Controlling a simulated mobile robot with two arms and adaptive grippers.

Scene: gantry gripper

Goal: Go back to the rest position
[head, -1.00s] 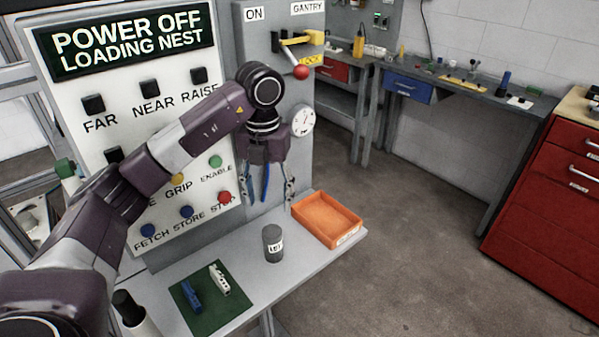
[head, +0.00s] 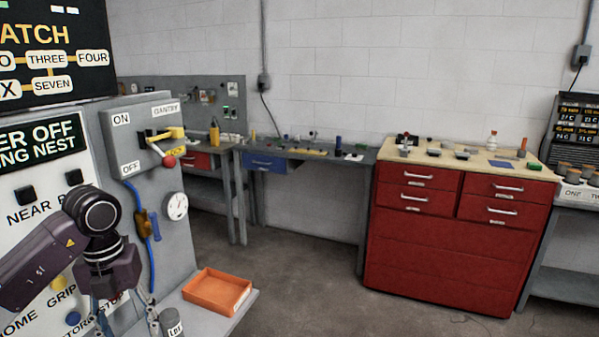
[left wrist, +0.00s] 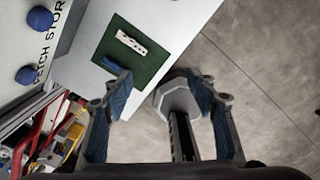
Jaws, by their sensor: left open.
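My left gripper (head: 124,322) hangs at the lower left of the head view, in front of the button panel (head: 30,205). Its fingers are apart and the lower ends are cut off by the picture edge. In the left wrist view the two blue-padded fingers of my left gripper (left wrist: 160,92) are spread with nothing clamped between them. Beyond them is a green mat (left wrist: 152,72) with a white part (left wrist: 131,44) on it. My right gripper is in neither view.
A grey canister (head: 173,328) and an orange tray (head: 217,292) are right of the gripper. A switch box (head: 140,125) with a red-knobbed lever is above. A red cabinet (head: 440,245) stands farther right. Open floor (head: 300,270) lies between.

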